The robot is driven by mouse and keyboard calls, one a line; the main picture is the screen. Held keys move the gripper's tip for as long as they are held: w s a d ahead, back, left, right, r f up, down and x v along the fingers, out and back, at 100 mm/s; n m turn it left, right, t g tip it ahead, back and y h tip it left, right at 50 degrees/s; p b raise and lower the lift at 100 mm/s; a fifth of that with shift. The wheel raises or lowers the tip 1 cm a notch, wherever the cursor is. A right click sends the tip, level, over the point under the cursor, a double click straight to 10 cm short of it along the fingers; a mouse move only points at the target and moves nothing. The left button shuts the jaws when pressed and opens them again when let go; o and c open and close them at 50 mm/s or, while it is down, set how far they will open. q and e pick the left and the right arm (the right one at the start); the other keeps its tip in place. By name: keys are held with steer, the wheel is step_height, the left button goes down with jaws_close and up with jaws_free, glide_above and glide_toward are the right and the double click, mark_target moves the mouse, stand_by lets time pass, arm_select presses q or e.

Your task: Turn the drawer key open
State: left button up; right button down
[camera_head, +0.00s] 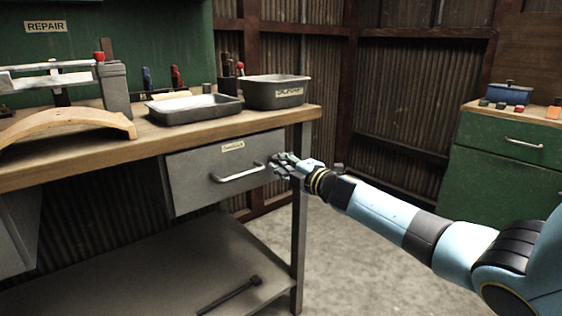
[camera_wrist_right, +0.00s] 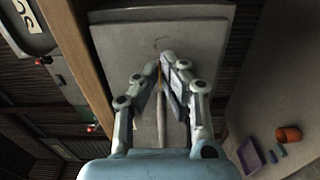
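The grey drawer (camera_head: 222,172) under the workbench is shut, with a pale bar handle (camera_head: 240,173) and a small label on its front. My right gripper (camera_head: 277,160) is at the right end of the drawer front, beside the handle. In the right wrist view my right gripper (camera_wrist_right: 160,65) has its fingertips close together in front of the drawer face (camera_wrist_right: 120,50). The handle (camera_wrist_right: 161,125) shows between the fingers. A small brass-coloured bit shows at the fingertips, but I cannot tell whether it is the key or whether it is gripped. My left gripper is not in view.
A metal bench leg (camera_head: 300,235) stands right of the drawer. A green cabinet (camera_head: 500,165) is at the right. The floor between is clear.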

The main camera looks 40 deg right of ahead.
stand_by(0.4)
steer(key=c, duration=1.6)
jaws_free()
steer(key=shift+o, duration=0.2)
steer(key=s+d, duration=0.1)
steer(key=s, duration=1.1)
